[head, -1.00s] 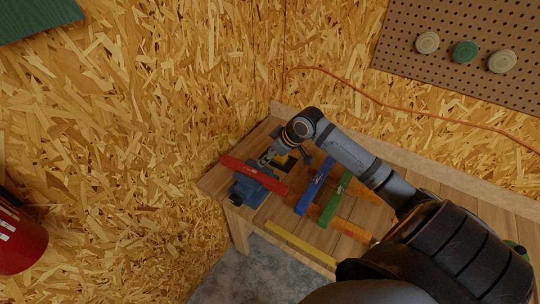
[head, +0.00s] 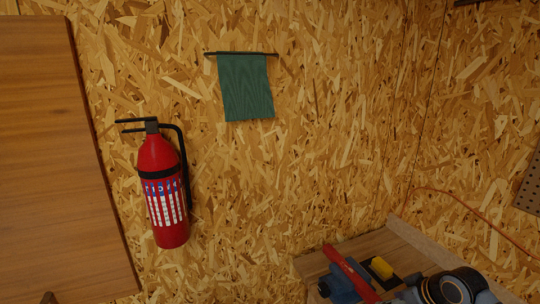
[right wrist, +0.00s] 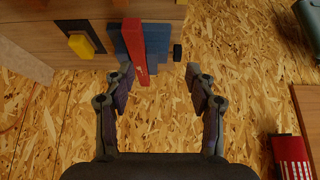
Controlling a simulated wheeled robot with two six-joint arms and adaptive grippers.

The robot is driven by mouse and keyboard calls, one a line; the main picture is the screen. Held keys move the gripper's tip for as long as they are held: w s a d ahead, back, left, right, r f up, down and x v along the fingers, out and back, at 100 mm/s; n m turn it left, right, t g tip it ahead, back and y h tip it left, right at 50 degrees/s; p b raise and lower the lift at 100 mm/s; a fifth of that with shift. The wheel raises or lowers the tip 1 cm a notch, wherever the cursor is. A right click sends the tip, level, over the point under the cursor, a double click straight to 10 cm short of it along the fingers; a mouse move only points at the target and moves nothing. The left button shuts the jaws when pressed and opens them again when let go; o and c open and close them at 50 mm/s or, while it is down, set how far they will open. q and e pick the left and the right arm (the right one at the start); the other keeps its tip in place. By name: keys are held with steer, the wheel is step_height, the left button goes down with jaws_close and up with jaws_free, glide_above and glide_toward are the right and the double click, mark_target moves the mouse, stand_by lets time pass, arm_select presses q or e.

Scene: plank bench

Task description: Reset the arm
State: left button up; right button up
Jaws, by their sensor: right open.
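My right gripper (right wrist: 160,78) is open and empty in the right wrist view, with its fingertips spread apart near the bench edge. In the head view my right wrist shows at the bottom right, and its fingers are mostly cut off by the frame. A blue vise (head: 338,284) with a red bar (head: 350,272) across it stands on the bench beside the gripper. The vise (right wrist: 157,40) and red bar (right wrist: 134,48) also show just beyond the left fingertip in the wrist view.
A yellow block (head: 381,267) sits on a black plate on the plank bench (head: 315,264). A red fire extinguisher (head: 163,190) and a green cloth (head: 245,88) hang on the chipboard wall. A wooden panel (head: 50,160) stands at the left. An orange cord (head: 470,207) runs along the wall.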

arm_select(q)
steer(key=w, duration=0.6)
arm_select(e)
steer(key=s+a+f+g, duration=0.1)
steer(key=s+a+f, duration=0.4)
steer(key=a+f, duration=0.15)
steer(key=s+a+f+m+g+h, duration=0.1)
steer(key=s+a+f+m+h, duration=0.15)
steer(key=s, duration=1.25)
steer(key=s+d+f+g+b, duration=0.1)
steer(key=f+b, duration=0.1)
steer(key=f, duration=0.9)
steer(key=s+d+f+m+b, duration=0.1)
steer(key=f+b, duration=0.1)
steer(key=f, duration=1)
steer(key=s+d+f+g+b, duration=0.1)
steer(key=s+f+b, duration=0.15)
steer(key=f, duration=0.85)
arm_select(q)
step_height(320, 180, down, 11)
steer(key=s+b, duration=0.2)
steer(key=b, duration=0.2)
steer(key=shift+s, duration=0.35)
arm_select(e)
steer(key=s+f+g, duration=0.1)
steer(key=s+f, duration=1.6)
steer(key=f, duration=0.2)
steer(key=shift+d+f+h, duration=0.2)
steer(key=shift+d+h, duration=0.15)
